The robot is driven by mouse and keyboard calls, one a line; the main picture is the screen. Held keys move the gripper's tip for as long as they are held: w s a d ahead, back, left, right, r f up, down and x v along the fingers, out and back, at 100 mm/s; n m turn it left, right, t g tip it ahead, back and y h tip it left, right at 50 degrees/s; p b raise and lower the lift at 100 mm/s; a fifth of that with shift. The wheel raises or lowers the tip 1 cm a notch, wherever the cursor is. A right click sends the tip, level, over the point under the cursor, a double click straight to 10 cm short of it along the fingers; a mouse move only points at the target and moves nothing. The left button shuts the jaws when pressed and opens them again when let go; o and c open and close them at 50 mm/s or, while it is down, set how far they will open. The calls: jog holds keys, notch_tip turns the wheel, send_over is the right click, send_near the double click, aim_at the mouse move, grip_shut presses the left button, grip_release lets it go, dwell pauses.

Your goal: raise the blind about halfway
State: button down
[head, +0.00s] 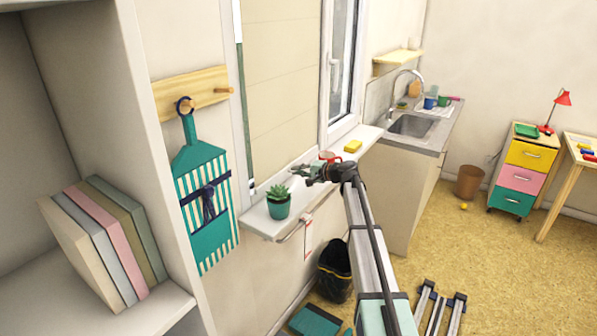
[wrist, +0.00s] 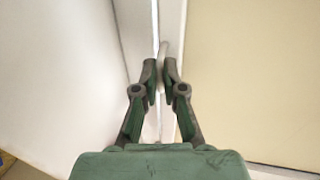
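The blind (head: 285,85) is a cream panel hanging over the left window, down close to the sill. It also fills the right side of the wrist view (wrist: 245,75). A narrow dark strip shows along its left edge in the head view. My gripper (head: 294,171) is just above the sill, in front of the blind's lower part. In the wrist view my gripper's fingertips (wrist: 160,72) are close together at the blind's left edge. A thin pale strip or cord (wrist: 163,52) shows between them; I cannot tell whether they grip it.
The sill (head: 262,222) bears a potted succulent (head: 278,206) left of my gripper, a red object (head: 330,156) partly behind my arm and a yellow sponge (head: 352,146). A bookshelf (head: 165,312) stands nearest.

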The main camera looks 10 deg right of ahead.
notch_tip(320, 180, up, 40)
jog(key=p, duration=0.3)
jog(key=shift+f, duration=0.1)
jog(key=c, duration=1.3)
grip_release()
jog(key=shift+s+d, duration=0.1)
jog(key=v, duration=1.1)
jog(key=shift+s+d, duration=0.25)
jog(key=shift+d, duration=0.05)
